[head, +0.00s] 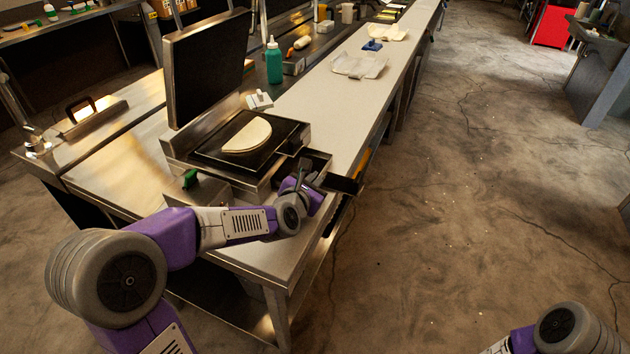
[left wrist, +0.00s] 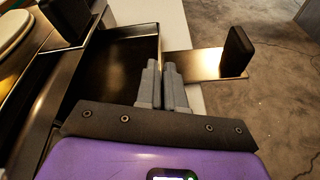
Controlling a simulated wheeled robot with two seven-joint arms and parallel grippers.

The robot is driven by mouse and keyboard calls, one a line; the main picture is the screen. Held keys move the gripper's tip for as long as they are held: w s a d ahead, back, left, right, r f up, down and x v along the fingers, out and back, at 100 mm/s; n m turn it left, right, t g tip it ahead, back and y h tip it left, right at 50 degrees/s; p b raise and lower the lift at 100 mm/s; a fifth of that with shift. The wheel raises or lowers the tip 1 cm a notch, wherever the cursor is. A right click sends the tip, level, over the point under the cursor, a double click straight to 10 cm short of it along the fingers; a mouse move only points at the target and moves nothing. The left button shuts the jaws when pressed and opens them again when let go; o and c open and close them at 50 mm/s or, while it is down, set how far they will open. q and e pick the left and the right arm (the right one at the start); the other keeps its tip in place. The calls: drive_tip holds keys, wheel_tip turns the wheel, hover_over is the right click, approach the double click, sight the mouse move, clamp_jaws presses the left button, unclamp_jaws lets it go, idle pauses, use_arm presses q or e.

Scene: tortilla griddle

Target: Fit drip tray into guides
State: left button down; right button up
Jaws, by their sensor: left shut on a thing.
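The drip tray (head: 318,159) is a shallow dark metal pan at the front of the griddle (head: 208,153). It also shows in the left wrist view (left wrist: 118,65), with a flat metal tab and a black upright handle (left wrist: 238,52) sticking out on the right. My left gripper (head: 306,174) is shut on the tray's outer wall; its two grey fingers (left wrist: 163,72) stand close together there. The tray lies right along the griddle's front edge. The guides are hidden, so I cannot tell how it sits in them. My right gripper is outside the view.
A folded tortilla (head: 247,135) lies on the griddle plate, and the griddle's dark lid (head: 207,68) stands upright. The floor to the right is clear.

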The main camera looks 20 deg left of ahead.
use_arm(q)
drive_tip(key=shift+w+a+r, duration=0.1)
drive_tip(key=shift+a, duration=2.45)
idle(3.9)
